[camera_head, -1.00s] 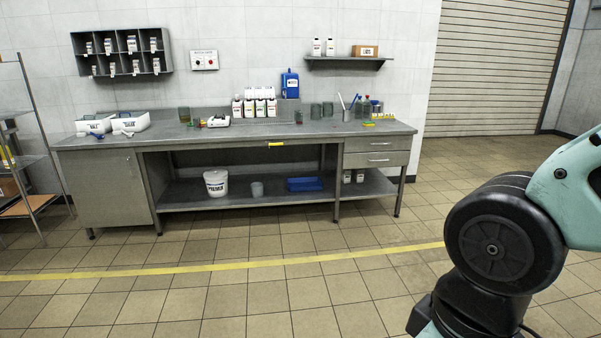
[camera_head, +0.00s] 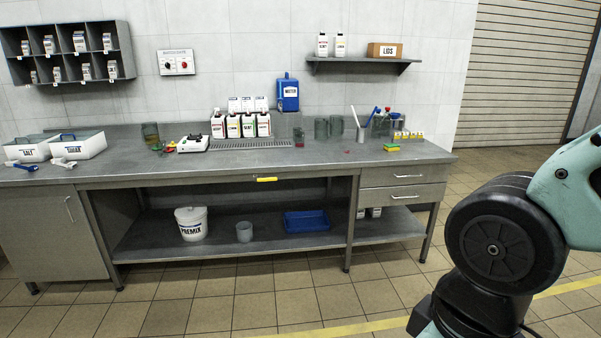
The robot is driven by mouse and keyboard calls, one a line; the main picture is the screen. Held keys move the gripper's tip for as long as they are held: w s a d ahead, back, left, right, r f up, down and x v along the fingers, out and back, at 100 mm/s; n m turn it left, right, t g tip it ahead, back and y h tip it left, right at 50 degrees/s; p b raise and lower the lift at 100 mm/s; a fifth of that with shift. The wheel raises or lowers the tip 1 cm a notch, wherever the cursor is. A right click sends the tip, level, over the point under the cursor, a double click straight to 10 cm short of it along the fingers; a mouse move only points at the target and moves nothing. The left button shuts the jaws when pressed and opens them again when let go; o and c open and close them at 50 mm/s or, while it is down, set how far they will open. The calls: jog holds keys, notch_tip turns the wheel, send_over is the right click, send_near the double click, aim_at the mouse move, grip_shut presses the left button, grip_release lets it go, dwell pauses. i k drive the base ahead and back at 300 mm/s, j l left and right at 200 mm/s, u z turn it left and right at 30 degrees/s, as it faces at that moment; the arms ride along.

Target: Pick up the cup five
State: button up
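Several cup-like vessels stand on the steel workbench (camera_head: 240,163), and I cannot read a number five on any of them. A greenish beaker (camera_head: 150,134) stands left of the middle. Two grey-green cups, one nearer the middle (camera_head: 321,129) and one beside it (camera_head: 337,126), stand at the back. A small cup with something red in it (camera_head: 298,135) is left of them. A plain grey cup (camera_head: 244,232) stands upright on the bench's lower shelf. My gripper is out of view; only part of my arm shows at the right edge.
The lower shelf also holds a white PREMIX bucket (camera_head: 192,224) and a blue tray (camera_head: 306,221). SALT (camera_head: 27,149) and SUGAR (camera_head: 78,146) bins stand on the bench at left. The floor (camera_head: 300,307) in front is clear.

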aim_at(299, 136)
jog(key=i, duration=2)
jog(key=i+u, duration=0.15)
jog(key=i, duration=0.4)
jog(key=i+l+u, duration=0.15)
jog(key=i, duration=0.4)
jog(key=i+l+u, duration=0.2)
jog(key=i, duration=0.3)
jog(key=i+l+u, duration=0.15)
jog(key=i+l, duration=0.15)
jog(key=i, duration=0.25)
